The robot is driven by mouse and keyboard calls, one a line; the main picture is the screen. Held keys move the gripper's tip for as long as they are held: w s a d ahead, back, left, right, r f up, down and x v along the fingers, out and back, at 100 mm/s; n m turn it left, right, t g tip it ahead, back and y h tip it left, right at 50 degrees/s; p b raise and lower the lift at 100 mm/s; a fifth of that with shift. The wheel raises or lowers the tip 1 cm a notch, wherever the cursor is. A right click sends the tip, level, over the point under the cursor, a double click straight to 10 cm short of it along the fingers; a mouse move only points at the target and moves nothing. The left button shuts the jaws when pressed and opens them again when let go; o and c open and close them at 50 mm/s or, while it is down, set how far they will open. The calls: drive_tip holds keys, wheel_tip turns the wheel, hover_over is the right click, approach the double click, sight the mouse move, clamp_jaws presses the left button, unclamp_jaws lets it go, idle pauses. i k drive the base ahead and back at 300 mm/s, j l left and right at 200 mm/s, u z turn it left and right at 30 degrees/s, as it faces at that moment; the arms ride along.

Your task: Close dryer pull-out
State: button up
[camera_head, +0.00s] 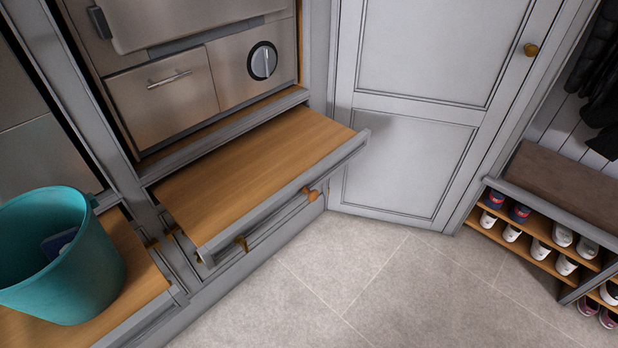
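The dryer pull-out (250,172) is a wooden shelf with a grey front edge. It sticks out from the cabinet below the steel dryer (205,80), which has a drawer with a bar handle and a round dial. A gap shows between the pull-out's front and the cabinet face. A brown knob (312,195) and a brass-coloured knob (240,243) show beneath its front edge. My gripper is not in this view.
A teal bucket (62,255) holding a dark blue item stands on another wooden pull-out (150,285) at left. A grey panelled door (410,130) is behind. A shoe bench (560,185) stands at right. The tiled floor (400,290) is clear.

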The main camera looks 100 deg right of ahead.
sight(241, 187)
drive_tip(key=k+z, duration=0.1)
drive_tip(key=z, duration=0.35)
drive_tip(key=k+l+z, duration=0.1)
drive_tip(key=z, duration=0.3)
drive_tip(key=l+z, duration=0.1)
drive_tip(key=z, duration=0.35)
drive_tip(key=k+l+z, duration=0.15)
drive_tip(key=z, duration=0.25)
drive_tip(key=k+l+z, duration=0.2)
drive_tip(key=l, duration=0.3)
drive_tip(key=l+z, duration=0.2)
drive_tip(key=l, duration=0.3)
drive_tip(key=k+l+z, duration=0.2)
drive_tip(key=l, duration=0.3)
drive_tip(key=l+u, duration=0.25)
drive_tip(key=l, duration=0.15)
drive_tip(key=i+l+u, duration=0.1)
drive_tip(key=u, duration=0.95)
